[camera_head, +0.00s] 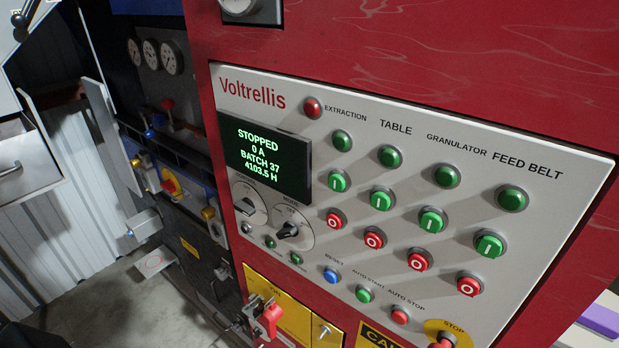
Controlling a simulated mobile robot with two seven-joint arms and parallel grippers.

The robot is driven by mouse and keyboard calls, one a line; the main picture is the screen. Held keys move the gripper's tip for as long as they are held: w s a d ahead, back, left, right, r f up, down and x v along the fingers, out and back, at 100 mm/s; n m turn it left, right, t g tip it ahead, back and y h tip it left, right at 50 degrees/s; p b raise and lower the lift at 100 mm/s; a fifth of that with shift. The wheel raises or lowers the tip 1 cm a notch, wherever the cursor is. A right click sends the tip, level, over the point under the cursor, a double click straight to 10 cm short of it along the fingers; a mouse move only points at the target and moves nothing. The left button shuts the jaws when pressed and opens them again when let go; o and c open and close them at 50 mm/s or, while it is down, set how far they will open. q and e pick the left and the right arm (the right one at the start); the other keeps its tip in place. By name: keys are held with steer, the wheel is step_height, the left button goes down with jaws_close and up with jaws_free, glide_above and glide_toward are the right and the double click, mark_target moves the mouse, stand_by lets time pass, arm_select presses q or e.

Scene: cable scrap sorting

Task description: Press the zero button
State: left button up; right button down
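A pale control panel (400,130) marked Voltrellis is set on a red cabinet. Several red buttons with white 0-like rings run in a slanting row: under EXTRACTION (334,219), under TABLE (374,238), under GRANULATOR (419,260) and under FEED BELT (468,285). I cannot tell which is meant by the zero button. Three small buttons (270,242) below the knobs have labels too small to read. The dark display (265,158) reads STOPPED, 0 A, BATCH 37, 4103.5 H in green. Neither of my grippers is recognisable in view.
Green start buttons (382,199) sit above the red row. A blue RESET button (330,276), a green AUTO START button (364,294) and a red AUTO STOP button (400,314) lie below. A red handle (269,318) sticks out at the yellow plate. Gauges and fittings stand left; floor (125,310) shows lower left.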

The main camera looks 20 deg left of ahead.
arm_select(q)
steer(key=shift+a, duration=0.1)
jaws_close()
stand_by(1.2)
